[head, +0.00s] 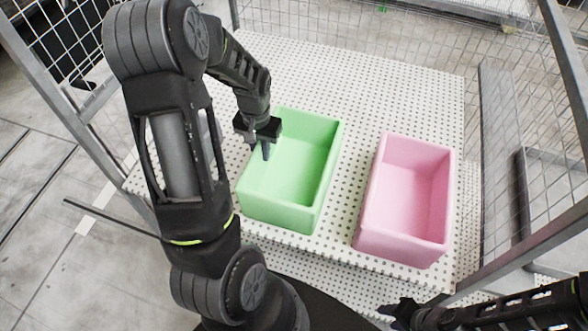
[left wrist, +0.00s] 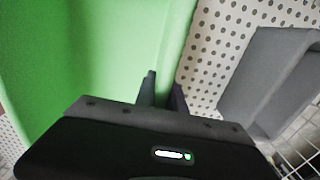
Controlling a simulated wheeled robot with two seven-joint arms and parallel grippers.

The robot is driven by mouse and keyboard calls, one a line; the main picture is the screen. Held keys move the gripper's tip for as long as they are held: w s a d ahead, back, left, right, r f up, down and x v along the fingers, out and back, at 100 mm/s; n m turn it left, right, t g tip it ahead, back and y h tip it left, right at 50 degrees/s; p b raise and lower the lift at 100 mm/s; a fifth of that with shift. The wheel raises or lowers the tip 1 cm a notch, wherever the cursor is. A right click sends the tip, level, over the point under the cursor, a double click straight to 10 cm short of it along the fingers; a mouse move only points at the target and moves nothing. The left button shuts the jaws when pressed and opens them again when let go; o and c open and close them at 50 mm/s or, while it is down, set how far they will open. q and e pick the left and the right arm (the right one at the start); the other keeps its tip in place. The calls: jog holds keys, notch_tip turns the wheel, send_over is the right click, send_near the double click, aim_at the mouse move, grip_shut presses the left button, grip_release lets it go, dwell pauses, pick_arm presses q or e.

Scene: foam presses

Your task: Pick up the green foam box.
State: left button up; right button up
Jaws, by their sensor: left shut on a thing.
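The green foam box (head: 283,209) is an open-topped box on the white perforated table, left of the pink box. My left gripper (head: 265,148) is at the box's left wall, shut on that wall. In the left wrist view the gripper's fingers (left wrist: 161,90) straddle the green wall's edge (left wrist: 182,40), with the box (left wrist: 90,50) filling the left side. My right gripper (head: 398,310) is low at the bottom right, apart from both boxes; its fingers are too small and dark to read.
A pink foam box (head: 400,248) stands to the right of the green one with a narrow gap. The white perforated table (head: 390,90) is clear behind the boxes. Wire mesh fencing (head: 510,62) and grey posts (head: 497,160) border the table.

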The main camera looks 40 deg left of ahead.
pick_arm(q)
jog(key=shift+r, duration=0.15)
grip_shut()
jog(key=shift+w+r, duration=0.1)
jog(key=shift+r, duration=0.25)
notch_tip(320, 180, up, 8)
jog(key=shift+r+b, duration=0.2)
jog(key=shift+b, duration=0.25)
jog(key=shift+r, duration=0.3)
